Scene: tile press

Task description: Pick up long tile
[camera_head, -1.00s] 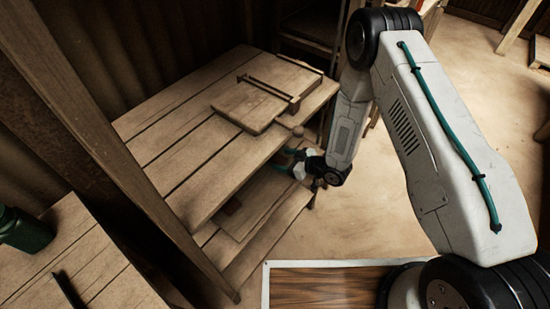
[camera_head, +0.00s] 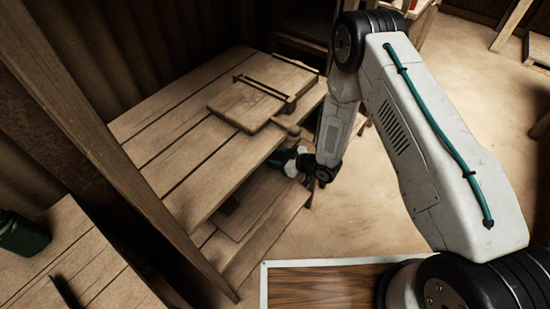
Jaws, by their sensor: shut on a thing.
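My gripper (camera_head: 281,159) is at the right edge of the wooden bench, just below the level of its top. I cannot clearly identify the long tile.
The bench top (camera_head: 160,135) carries a wooden press board (camera_head: 236,104) with a bar and a round-ended lever (camera_head: 288,127), close above my gripper. A wooden post (camera_head: 110,140) stands at left. A side table (camera_head: 75,250) holds a green container (camera_head: 20,235). Floor at right is open.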

